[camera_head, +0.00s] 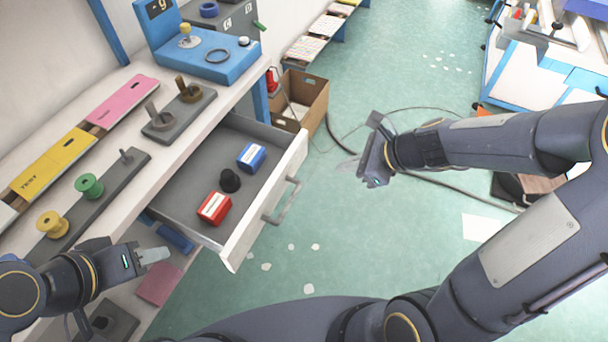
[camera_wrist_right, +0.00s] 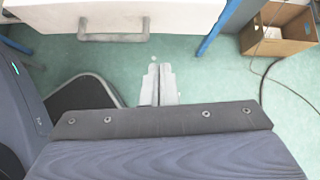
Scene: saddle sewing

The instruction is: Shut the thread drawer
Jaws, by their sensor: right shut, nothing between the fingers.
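The thread drawer (camera_head: 292,162) stands pulled out from under the workbench, with its white front and grey bar handle (camera_head: 283,200) facing right. Inside lie a red box (camera_head: 214,208), a blue box (camera_head: 251,156) and a black spool-like piece (camera_head: 230,180). My right gripper (camera_head: 347,168) is shut and empty, out to the right of the drawer front and apart from it. In the right wrist view its fingers (camera_wrist_right: 159,84) are together, with the drawer handle (camera_wrist_right: 113,37) beyond them at upper left. My left gripper (camera_head: 155,256) hangs by the bench's front edge, left of the drawer's near corner; its jaw gap is unclear.
The bench top holds a green spool (camera_head: 89,186), a yellow spool (camera_head: 52,224), a grey stand (camera_head: 180,115) and a blue machine (camera_head: 207,55). A cardboard box (camera_head: 303,98) stands on the floor past the drawer. Cables cross the floor to the right; floor before the drawer is mostly clear.

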